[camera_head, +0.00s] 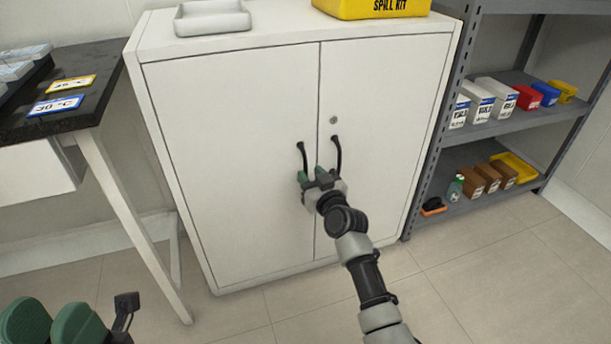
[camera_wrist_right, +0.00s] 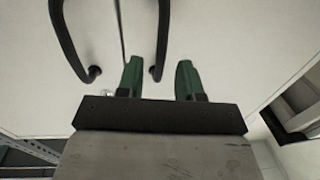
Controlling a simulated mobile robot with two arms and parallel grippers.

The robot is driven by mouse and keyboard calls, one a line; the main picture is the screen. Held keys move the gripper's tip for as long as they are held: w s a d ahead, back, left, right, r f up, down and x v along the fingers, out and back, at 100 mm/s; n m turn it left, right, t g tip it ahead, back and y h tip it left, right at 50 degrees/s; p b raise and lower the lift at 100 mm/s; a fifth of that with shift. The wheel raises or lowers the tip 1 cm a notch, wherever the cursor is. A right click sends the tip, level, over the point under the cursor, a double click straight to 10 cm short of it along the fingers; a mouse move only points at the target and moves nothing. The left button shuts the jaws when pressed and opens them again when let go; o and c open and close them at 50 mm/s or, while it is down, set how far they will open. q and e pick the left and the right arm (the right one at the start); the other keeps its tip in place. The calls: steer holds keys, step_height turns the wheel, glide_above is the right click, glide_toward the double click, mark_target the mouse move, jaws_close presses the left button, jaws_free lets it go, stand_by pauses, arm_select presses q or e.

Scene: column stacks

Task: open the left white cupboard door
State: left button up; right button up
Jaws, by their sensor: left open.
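The white cupboard's left door (camera_head: 235,150) is shut, flush with the right door (camera_head: 385,110). Its dark curved handle (camera_head: 302,155) stands near the middle seam, and it also shows in the right wrist view (camera_wrist_right: 163,40). My right gripper (camera_head: 313,176) is at the lower end of this handle, open, with green fingers. In the right wrist view the handle's end appears between the two fingertips (camera_wrist_right: 158,78); contact cannot be told. The right door's handle (camera_head: 338,155) is just beside, outside the fingers (camera_wrist_right: 68,40). My left gripper (camera_head: 52,325) is open and empty, low at the left.
A black-topped table (camera_head: 75,115) with colored labels stands left of the cupboard. A grey shelf unit (camera_head: 500,130) with boxes stands at its right. A white tray (camera_head: 212,20) and yellow spill kit (camera_head: 370,8) sit on top. The floor (camera_head: 250,310) in front is clear.

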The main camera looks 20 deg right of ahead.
mark_target(306, 171)
steer(key=shift+w+a+b, duration=0.15)
steer(key=shift+w+b, duration=0.1)
steer(key=shift+w, duration=0.6)
steer(key=shift+w+a+b, duration=0.1)
steer(key=shift+w+b, duration=0.1)
steer(key=shift+w, duration=0.65)
jaws_close()
